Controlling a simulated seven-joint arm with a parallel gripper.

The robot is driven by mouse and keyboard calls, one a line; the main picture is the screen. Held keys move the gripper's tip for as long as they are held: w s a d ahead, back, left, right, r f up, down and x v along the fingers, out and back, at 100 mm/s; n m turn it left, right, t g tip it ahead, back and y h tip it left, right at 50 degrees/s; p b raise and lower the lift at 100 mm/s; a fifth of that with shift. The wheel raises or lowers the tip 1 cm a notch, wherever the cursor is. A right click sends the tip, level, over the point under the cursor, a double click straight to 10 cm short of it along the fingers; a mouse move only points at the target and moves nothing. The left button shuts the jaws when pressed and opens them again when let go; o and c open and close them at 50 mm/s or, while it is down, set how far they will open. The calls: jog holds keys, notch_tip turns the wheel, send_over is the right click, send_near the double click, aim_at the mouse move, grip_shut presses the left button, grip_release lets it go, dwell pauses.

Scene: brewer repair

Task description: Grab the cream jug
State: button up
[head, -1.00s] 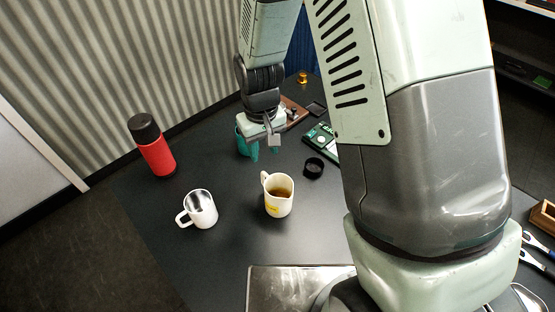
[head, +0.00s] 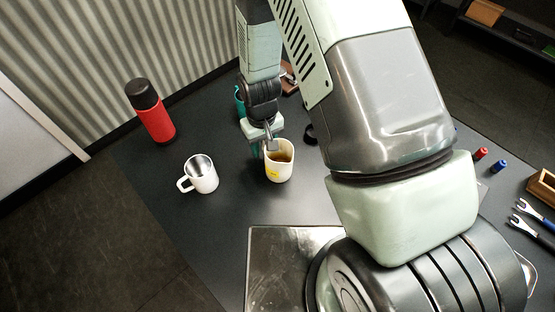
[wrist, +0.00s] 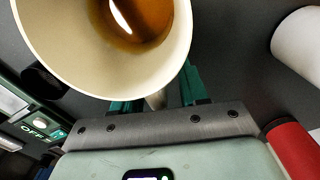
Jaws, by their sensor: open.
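The cream jug (head: 280,173) stands upright on the dark table and holds brown liquid. In the wrist view its wide mouth (wrist: 120,78) fills the upper left. My gripper (head: 264,150) is at the jug's back-left side, where its handle is. In the wrist view my gripper (wrist: 158,92) has its two green fingers apart, with the pale handle showing between them. The jug's body hides the fingertips there, so I cannot tell whether they touch it.
A white mug (head: 203,177) stands left of the jug, and a red flask (head: 155,118) behind it. A teal cup (head: 239,102) is behind my gripper. A metal tray (head: 262,275) lies in front. A green box marked OFF (wrist: 38,125) shows in the wrist view.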

grip_shut()
jog(key=shift+r, duration=0.2)
dwell(0.5)
